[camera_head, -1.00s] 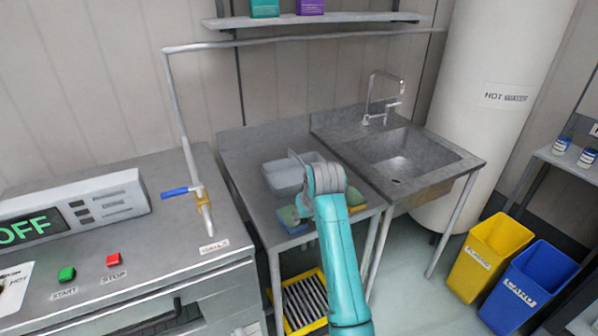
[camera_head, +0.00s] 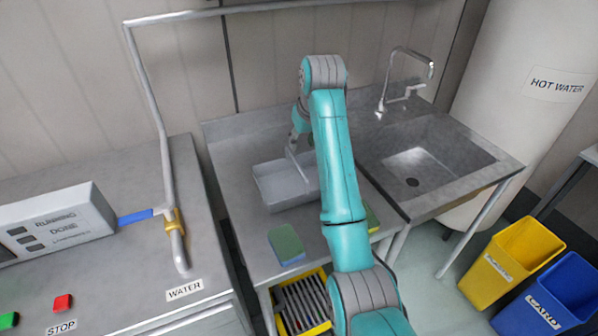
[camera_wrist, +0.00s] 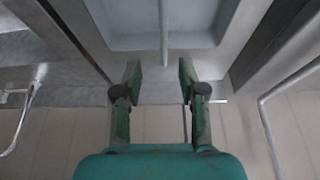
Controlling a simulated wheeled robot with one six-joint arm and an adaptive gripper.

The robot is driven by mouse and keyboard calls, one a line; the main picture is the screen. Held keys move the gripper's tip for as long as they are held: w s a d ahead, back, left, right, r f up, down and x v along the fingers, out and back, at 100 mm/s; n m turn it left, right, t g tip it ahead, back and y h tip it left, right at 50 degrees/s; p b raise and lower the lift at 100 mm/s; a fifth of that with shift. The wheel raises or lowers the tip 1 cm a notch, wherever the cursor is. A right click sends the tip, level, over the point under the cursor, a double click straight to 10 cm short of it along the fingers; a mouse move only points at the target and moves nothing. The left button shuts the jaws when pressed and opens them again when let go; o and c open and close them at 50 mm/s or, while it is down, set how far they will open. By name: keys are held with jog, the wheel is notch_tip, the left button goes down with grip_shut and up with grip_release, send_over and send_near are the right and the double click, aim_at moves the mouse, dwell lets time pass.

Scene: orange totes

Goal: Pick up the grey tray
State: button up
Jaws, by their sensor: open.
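The grey tray (camera_head: 272,192) sits on the steel table left of the sink, partly hidden by my arm on its right side. A thin light bar stands over it. In the wrist view the tray (camera_wrist: 110,25) fills the top, with a thin bar running down towards the gap between my fingers. My gripper (camera_head: 299,143) is at the tray's back side, pointing down and mostly behind my arm. In the wrist view my gripper (camera_wrist: 160,78) is open, its two fingers apart with nothing clearly held between them. I cannot tell whether they touch the tray.
A green-and-blue sponge (camera_head: 286,244) lies in front of the tray; another sponge (camera_head: 372,219) shows beside my arm. The sink (camera_head: 440,160) and tap (camera_head: 405,75) are to the right. A machine with a water pipe (camera_head: 150,100) stands left. Yellow (camera_head: 510,262) and blue (camera_head: 550,295) bins stand right.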

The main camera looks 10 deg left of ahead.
aim_at(297, 162)
jog(key=x, duration=0.5)
jog(key=shift+f, duration=0.1)
jog(key=shift+s+x, duration=0.2)
jog(key=shift+x, duration=1.1)
jog(key=shift+s+x, duration=0.2)
jog(key=shift+x, duration=1.1)
jog(key=shift+f, duration=0.4)
grip_shut()
